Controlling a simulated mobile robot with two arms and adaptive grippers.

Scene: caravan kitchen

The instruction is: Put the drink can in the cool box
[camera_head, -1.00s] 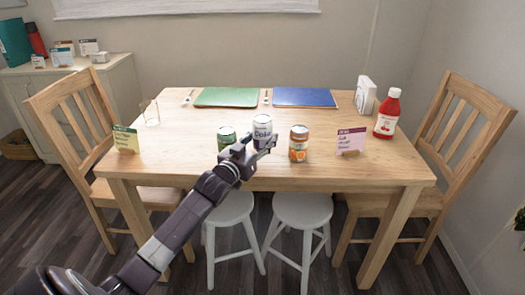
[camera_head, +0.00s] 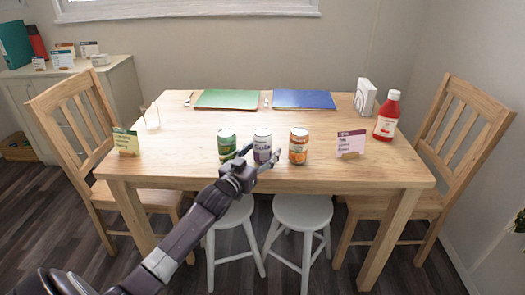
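Three drink cans stand upright in a row near the table's front edge: a green can (camera_head: 227,143), a white and purple cola can (camera_head: 262,143) and an orange can (camera_head: 299,147). My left gripper (camera_head: 262,157) is at the near side of the cola can, low by the table edge. Its fingers are spread, one toward the green can and one in front of the cola can's right side. Whether a finger touches the can is unclear. No cool box shows. My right gripper is out of view.
The wooden table (camera_head: 190,155) also holds a green mat (camera_head: 227,99), a blue mat (camera_head: 304,98), a ketchup bottle (camera_head: 387,117), a napkin holder (camera_head: 365,97), and cards left (camera_head: 126,141) and right (camera_head: 351,143). Chairs flank it. Stools (camera_head: 302,211) stand in front.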

